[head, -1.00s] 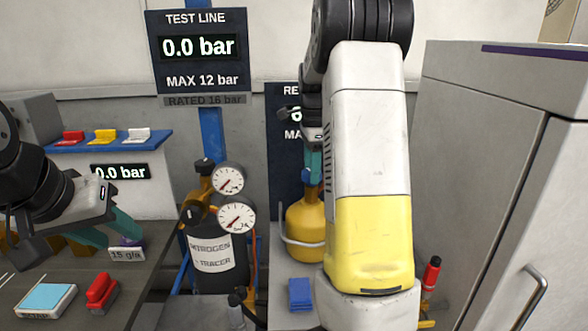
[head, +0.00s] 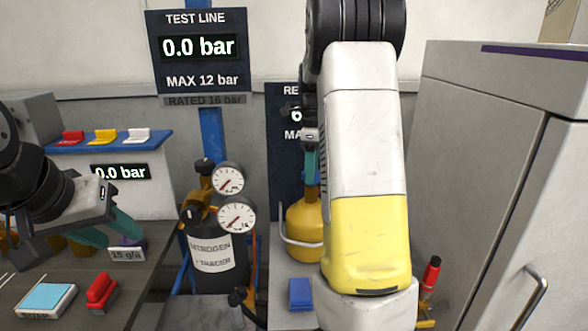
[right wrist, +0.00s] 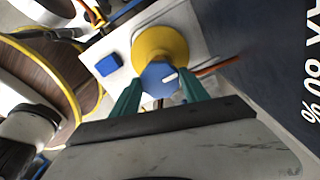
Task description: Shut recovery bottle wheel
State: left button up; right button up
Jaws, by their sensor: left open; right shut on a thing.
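The yellow recovery bottle (head: 304,228) stands on a light platform behind my right arm in the head view. Its blue wheel (right wrist: 159,79), with a white mark, sits on top of the bottle in the right wrist view. My right gripper (right wrist: 160,90) has its two green fingers on either side of the wheel and is shut on it. In the head view my right gripper (head: 311,166) is above the bottle, largely covered by my arm. My left gripper (head: 110,232) is open and empty above the bench, beside a small box labelled 15 g/a.
A black nitrogen cylinder (head: 218,255) with two gauges (head: 237,215) stands left of the bottle. A blue block (head: 300,294) lies in front of the bottle. A grey cabinet (head: 480,150) closes off the right side. A red-topped item (head: 431,272) stands beside my arm.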

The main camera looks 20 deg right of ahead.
jog(key=o, duration=1.4)
jog(key=shift+r, duration=0.15)
notch_tip(320, 180, up, 8)
jog(key=shift+f, duration=0.2)
